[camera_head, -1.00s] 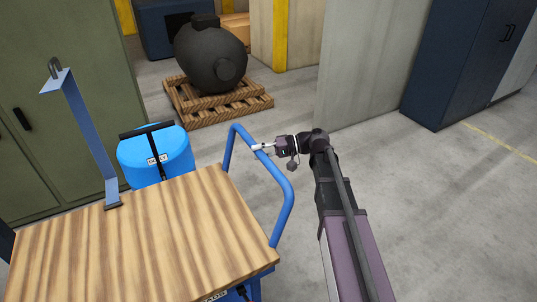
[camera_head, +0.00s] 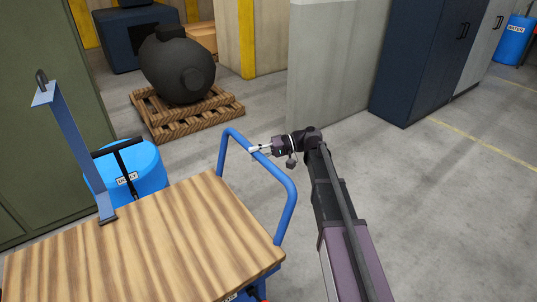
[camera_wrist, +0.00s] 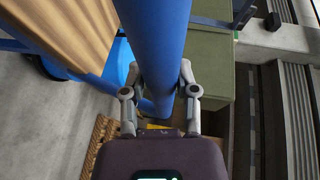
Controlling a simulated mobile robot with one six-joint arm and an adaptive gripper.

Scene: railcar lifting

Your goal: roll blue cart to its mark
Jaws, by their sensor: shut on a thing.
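The blue cart has a wood-grain deck (camera_head: 150,245) at the lower left of the head view and a blue tubular push handle (camera_head: 289,212) at its right end. My gripper (camera_head: 257,150) is shut on the top bar of that handle. In the wrist view the gripper's two fingers (camera_wrist: 160,88) sit on either side of the blue handle bar (camera_wrist: 158,40). A blue bracket with a hook (camera_head: 72,140) stands on the deck's far edge. The cart's wheels are mostly hidden below the deck. No floor mark for the cart can be made out.
A dark round tank (camera_head: 180,68) rests on a wooden pallet (camera_head: 190,122) further back. A green cabinet (camera_head: 40,100) is at left, a grey panel (camera_head: 338,70) and dark cabinet (camera_head: 420,60) at right. Floor at right is clear.

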